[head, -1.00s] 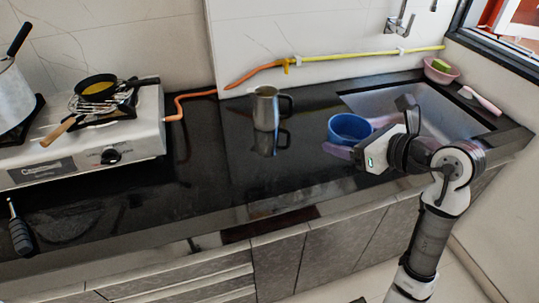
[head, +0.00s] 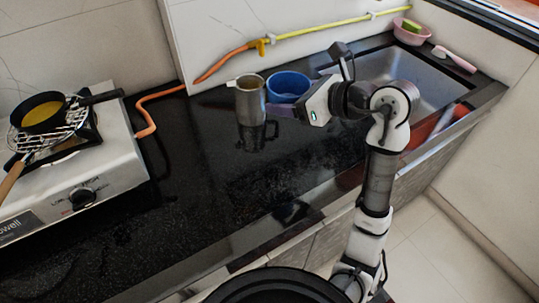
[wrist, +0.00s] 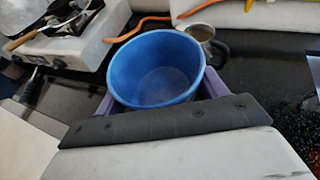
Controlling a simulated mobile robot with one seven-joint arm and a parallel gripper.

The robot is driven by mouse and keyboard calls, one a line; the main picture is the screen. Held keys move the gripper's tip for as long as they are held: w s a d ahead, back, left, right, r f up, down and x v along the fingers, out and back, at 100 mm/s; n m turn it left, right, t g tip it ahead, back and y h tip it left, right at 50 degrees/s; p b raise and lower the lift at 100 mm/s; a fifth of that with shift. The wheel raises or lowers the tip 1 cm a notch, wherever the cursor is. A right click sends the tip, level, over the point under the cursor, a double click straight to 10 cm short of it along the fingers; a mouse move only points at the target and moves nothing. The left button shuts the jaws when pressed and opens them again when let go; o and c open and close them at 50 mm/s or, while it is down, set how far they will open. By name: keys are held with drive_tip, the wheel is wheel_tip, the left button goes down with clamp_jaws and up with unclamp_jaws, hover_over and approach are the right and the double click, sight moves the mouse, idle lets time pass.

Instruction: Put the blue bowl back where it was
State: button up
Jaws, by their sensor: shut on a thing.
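The blue bowl (head: 288,84) is upright at the back of the black counter, just right of the metal pitcher (head: 250,100) in the head view. My gripper (head: 284,108) reaches it from the front right and is shut on it. In the wrist view the bowl (wrist: 130,72) looks empty, and the purple fingers of my gripper (wrist: 157,100) lie on either side of it. The pitcher (wrist: 203,32) shows behind the bowl's right rim there. I cannot tell whether the bowl's base touches the counter.
The stove (head: 100,165) with a pan (head: 40,112) stands at the left. An orange and yellow hose (head: 240,50) runs along the back wall. The sink (head: 420,80) is at the right, with a pink basin (head: 410,32) behind it. The counter's front middle is clear.

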sight(284, 164)
drive_tip(key=shift+w+a, duration=0.15)
drive_tip(key=shift+a+f, duration=0.1)
drive_tip(key=shift+f, duration=0.1)
wheel_tip(284, 164, down, 19)
drive_tip(key=p, duration=0.3)
drive_tip(key=shift+r, duration=0.2)
drive_tip(key=shift+f, duration=0.5)
drive_tip(key=shift+f+b, duration=0.2)
drive_tip(key=shift+b, duration=0.15)
drive_tip(key=o, duration=1)
drive_tip(key=shift+r, duration=0.1)
drive_tip(key=shift+o, duration=0.2)
